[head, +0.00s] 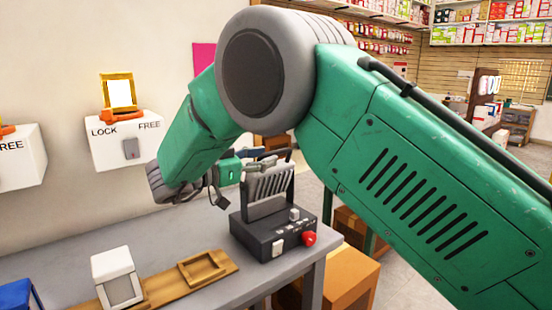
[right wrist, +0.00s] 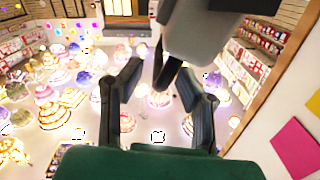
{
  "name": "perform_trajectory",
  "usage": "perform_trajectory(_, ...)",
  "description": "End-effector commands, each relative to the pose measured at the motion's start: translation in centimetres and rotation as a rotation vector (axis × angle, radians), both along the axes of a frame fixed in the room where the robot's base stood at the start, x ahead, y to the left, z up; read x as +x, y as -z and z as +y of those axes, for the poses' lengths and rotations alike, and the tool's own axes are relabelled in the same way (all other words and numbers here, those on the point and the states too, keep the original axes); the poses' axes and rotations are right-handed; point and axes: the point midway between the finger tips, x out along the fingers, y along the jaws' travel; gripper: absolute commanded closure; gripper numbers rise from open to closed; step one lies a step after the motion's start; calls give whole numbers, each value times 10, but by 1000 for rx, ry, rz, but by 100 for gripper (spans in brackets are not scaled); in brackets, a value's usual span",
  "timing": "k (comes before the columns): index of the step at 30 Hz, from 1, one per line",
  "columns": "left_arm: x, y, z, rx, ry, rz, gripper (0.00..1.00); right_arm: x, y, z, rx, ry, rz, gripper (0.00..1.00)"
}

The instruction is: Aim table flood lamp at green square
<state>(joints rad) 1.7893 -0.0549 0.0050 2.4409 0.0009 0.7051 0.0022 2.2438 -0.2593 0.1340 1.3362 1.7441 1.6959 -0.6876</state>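The table flood lamp (head: 268,185) has a grey finned head and stands on a black control box (head: 274,233) with a red knob and pale switches. My right gripper (head: 268,160) is at the top of the finned head, its fingers pointing right. In the right wrist view its two fingers (right wrist: 160,88) are apart. A grey part (right wrist: 205,30) and a dark tapered piece reach between or in front of them; I cannot tell whether they touch. A pink square (head: 203,57) is on the wall, partly behind my arm. No green square shows. My left gripper is out of view.
A grey table (head: 185,235) carries a wooden board with a white cube (head: 118,278) and a wooden frame (head: 203,268). A LOCK/FREE wall box (head: 125,145) holds a yellow-framed lamp (head: 119,92). Cardboard boxes (head: 350,275) stand below the table's right edge.

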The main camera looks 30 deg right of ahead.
Motion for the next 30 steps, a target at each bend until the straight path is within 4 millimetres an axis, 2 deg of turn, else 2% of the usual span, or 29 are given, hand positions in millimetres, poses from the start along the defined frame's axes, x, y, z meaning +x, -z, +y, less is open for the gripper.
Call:
perform_trajectory(3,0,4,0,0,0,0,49,1,1,-19,-1,0,0,69)
perform_trajectory(9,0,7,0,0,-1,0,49,3,1,-38,0,-1,0,69)
perform_trajectory(19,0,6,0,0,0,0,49,3,0,-42,1,-1,0,69)
perform_trajectory(21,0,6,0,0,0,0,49,3,0,-41,0,-1,0,94)
perform_trajectory(22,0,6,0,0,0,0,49,3,0,-41,0,-1,1,100)
perform_trajectory(30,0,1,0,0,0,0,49,4,-1,-45,0,-1,13,100)
